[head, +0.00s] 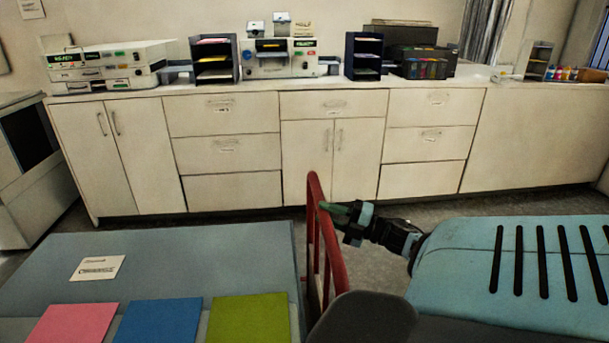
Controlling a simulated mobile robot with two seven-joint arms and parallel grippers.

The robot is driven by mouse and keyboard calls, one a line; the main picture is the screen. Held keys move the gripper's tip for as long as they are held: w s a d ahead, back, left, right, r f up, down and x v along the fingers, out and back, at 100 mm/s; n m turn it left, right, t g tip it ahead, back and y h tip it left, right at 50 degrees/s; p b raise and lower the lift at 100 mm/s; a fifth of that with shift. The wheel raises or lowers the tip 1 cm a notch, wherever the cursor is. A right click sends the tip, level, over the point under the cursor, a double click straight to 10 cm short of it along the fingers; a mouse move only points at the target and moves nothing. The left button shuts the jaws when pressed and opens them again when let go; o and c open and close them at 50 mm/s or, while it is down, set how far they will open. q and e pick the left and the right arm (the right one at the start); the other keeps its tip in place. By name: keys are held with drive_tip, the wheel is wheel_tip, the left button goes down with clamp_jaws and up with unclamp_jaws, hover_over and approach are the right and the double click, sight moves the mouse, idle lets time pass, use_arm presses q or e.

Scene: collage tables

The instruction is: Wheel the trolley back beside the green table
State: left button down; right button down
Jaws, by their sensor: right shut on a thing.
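The trolley's red tubular handle (330,247) stands upright in the lower middle of the head view, close beside the right edge of a grey-blue table (200,255). The rest of the trolley is mostly hidden behind the table and my own parts. My right gripper (327,207) comes in from the right and is shut on the handle near its upper part. I cannot tell whether the grey-blue table is the green table; no other table shows. My left gripper is not in view.
A pink sheet (73,324), a blue sheet (158,321), a green sheet (248,318) and a white card (97,268) lie on the table. A long white cabinet (225,150) with machines on top lines the back wall. Grey floor (375,262) is clear between.

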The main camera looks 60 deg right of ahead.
drive_tip(key=shift+s+d+r, duration=0.45)
drive_tip(key=shift+d, duration=0.2)
drive_tip(key=shift+w, duration=0.15)
drive_tip(key=c, duration=1.5)
unclamp_jaws()
drive_tip(key=o, duration=0.4)
drive_tip(key=shift+s+f, duration=0.1)
drive_tip(key=shift+s, duration=0.1)
drive_tip(key=shift+f, duration=0.1)
drive_tip(key=shift+s+f, duration=0.1)
